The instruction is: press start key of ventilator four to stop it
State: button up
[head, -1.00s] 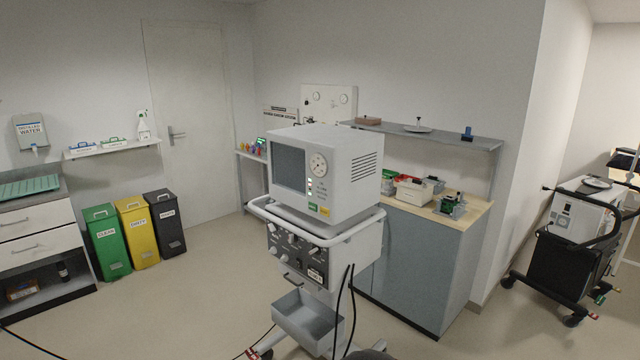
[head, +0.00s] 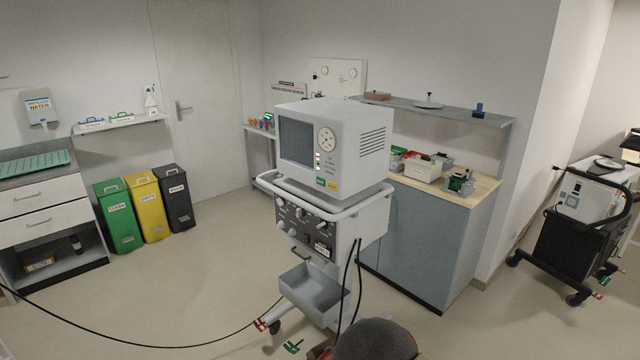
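A white ventilator (head: 352,134) with a dark screen stands on a wheeled cart in the middle of the head view. Its front has a round dial, small indicator lights, and green and yellow labels. A lower panel (head: 304,221) carries several knobs. A number on it is too small to read, so I cannot tell whether it is ventilator four, and I cannot pick out the start key. My gripper is not in view.
A grey bin (head: 313,289) and hanging black cables are on the cart. A black cable crosses the floor at left. A dark rounded shape (head: 375,341) is at the bottom edge. A counter (head: 415,238) stands behind; another wheeled machine (head: 572,238) is at right. The left floor is mostly clear.

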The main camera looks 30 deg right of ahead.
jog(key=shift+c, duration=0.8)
